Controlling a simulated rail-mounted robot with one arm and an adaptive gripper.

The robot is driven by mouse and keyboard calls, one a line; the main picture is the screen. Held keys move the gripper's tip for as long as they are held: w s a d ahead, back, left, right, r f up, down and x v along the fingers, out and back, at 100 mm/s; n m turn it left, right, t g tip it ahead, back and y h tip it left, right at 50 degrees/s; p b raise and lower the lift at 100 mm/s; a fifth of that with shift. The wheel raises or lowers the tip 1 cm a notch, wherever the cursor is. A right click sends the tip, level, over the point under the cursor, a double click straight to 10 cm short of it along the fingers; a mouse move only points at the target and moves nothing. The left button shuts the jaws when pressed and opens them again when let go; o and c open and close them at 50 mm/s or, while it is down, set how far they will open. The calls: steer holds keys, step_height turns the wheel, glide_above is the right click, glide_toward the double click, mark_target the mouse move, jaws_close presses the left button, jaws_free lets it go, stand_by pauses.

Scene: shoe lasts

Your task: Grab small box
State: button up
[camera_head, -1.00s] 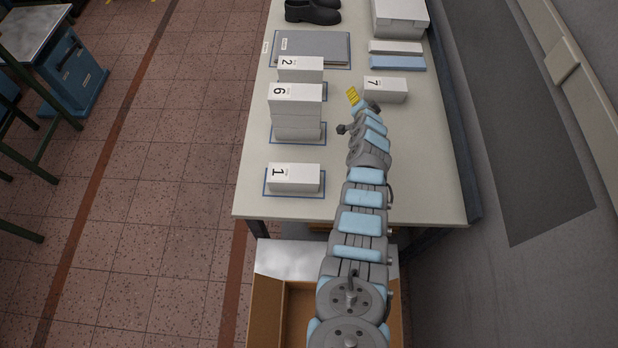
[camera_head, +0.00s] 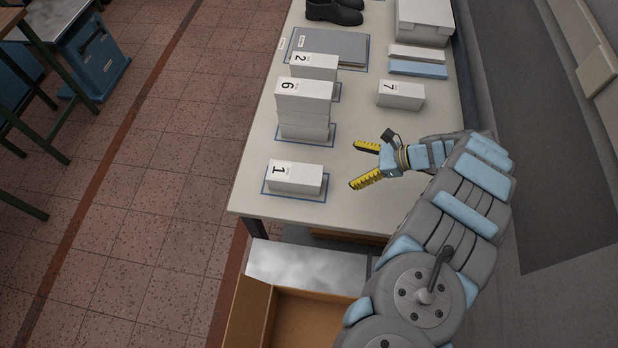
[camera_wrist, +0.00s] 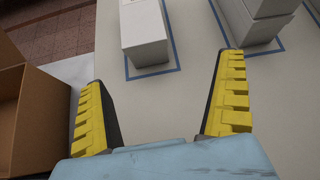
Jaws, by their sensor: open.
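A small white box marked 1 (camera_head: 295,177) lies alone on a blue-outlined spot near the table's front left corner. In the wrist view, the white box (camera_wrist: 144,32) ahead between the fingers appears to be this one. My gripper (camera_head: 358,165) is open and empty, with yellow ridged fingers pointing left toward box 1, apart from it. The fingers also show in the wrist view (camera_wrist: 163,112). A stack of white boxes topped by 6 (camera_head: 303,107) stands behind box 1. Box 2 (camera_head: 314,67) is behind that stack. Box 7 (camera_head: 400,95) lies to the right.
The table (camera_head: 345,215) is bare around my gripper. An open cardboard box (camera_head: 247,312) sits below the front edge. Grey folders (camera_head: 328,46), shoes (camera_head: 334,11) and a larger pale box (camera_head: 424,22) are at the back. A wall runs along the right.

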step_height(320, 180, up, 2)
steer(key=s+a+y, duration=0.1)
steer(key=s+a, duration=0.1)
steer(key=p, duration=0.1)
glide_toward(297, 172)
steer(key=x, duration=0.5)
steer(key=shift+a+f, duration=0.15)
steer(key=shift+f, duration=0.15)
steer(key=shift+m, duration=0.3)
steer(key=shift+p+x, duration=0.5)
steer(key=shift+x, duration=2.1)
steer(key=shift+a+r, duration=0.1)
steer(key=shift+r, duration=0.1)
steer(key=c, duration=1.2)
